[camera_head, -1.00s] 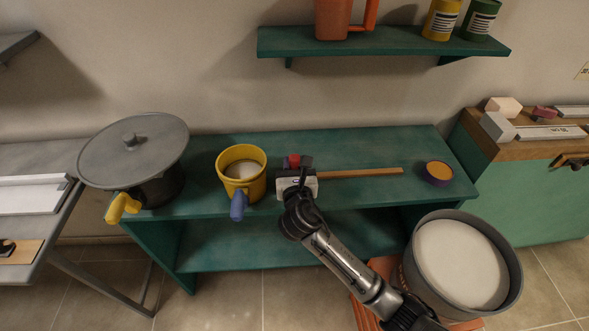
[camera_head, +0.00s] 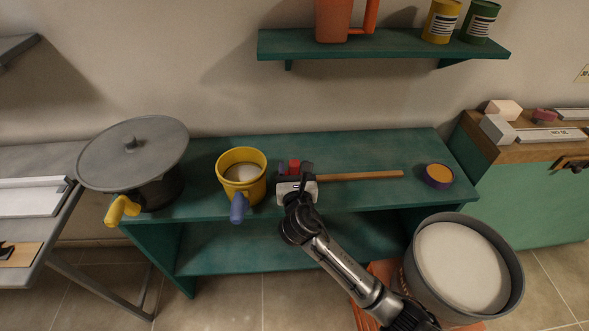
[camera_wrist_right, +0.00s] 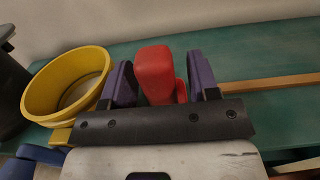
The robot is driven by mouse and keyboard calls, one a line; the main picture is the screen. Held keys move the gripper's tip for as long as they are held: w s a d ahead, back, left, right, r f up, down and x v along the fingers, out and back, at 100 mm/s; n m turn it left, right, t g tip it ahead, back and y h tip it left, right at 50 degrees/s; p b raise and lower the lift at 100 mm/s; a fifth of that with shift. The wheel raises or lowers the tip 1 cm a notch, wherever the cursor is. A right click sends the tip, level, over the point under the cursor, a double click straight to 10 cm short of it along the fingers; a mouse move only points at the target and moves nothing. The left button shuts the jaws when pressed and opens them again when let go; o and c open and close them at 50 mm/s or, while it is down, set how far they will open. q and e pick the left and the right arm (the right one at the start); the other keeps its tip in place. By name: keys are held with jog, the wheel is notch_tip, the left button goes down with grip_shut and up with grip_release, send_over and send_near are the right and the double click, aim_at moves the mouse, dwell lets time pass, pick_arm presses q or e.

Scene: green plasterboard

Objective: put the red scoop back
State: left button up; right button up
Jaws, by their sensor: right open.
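The red scoop (camera_head: 294,166) is on the green bench, right of the yellow pot; only a small red part shows past my right gripper (camera_head: 295,172). In the right wrist view the red scoop (camera_wrist_right: 155,70) stands as a rounded red piece between the two purple fingers of my right gripper (camera_wrist_right: 163,82). The fingers are open on either side of it, the left one closer to it. The scoop's lower part is hidden by the gripper body. My left gripper is not in view.
A yellow pot (camera_head: 257,191) with a blue handle stands close left of the gripper. A wooden stick (camera_head: 360,175) lies to its right, then a purple-orange round tub (camera_head: 438,176). A grey-lidded pot (camera_head: 112,165) is far left. A large grey bucket (camera_head: 410,285) stands at front right.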

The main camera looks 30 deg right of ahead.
jog(key=shift+s+a+r, duration=0.1)
jog(key=shift+s+r, duration=0.05)
jog(key=shift+s, duration=0.05)
jog(key=p+v, duration=0.2)
jog(key=v, duration=0.9)
jog(key=shift+s+p, duration=0.3)
jog(key=shift+p, duration=0.1)
jog(key=shift+a, duration=0.1)
jog(key=s+f+m+g+y, duration=0.4)
jog(key=s+f+m, duration=0.5)
jog(key=s+m, duration=0.5)
jog(key=s+f+m+g+y, duration=0.3)
jog(key=s+f+m+g, duration=0.5)
jog(key=s+m, duration=0.6)
jog(key=shift+s+d+f+m+g+y, duration=0.4)
jog(key=shift+f+m, duration=0.1)
jog(key=shift+f, duration=0.15)
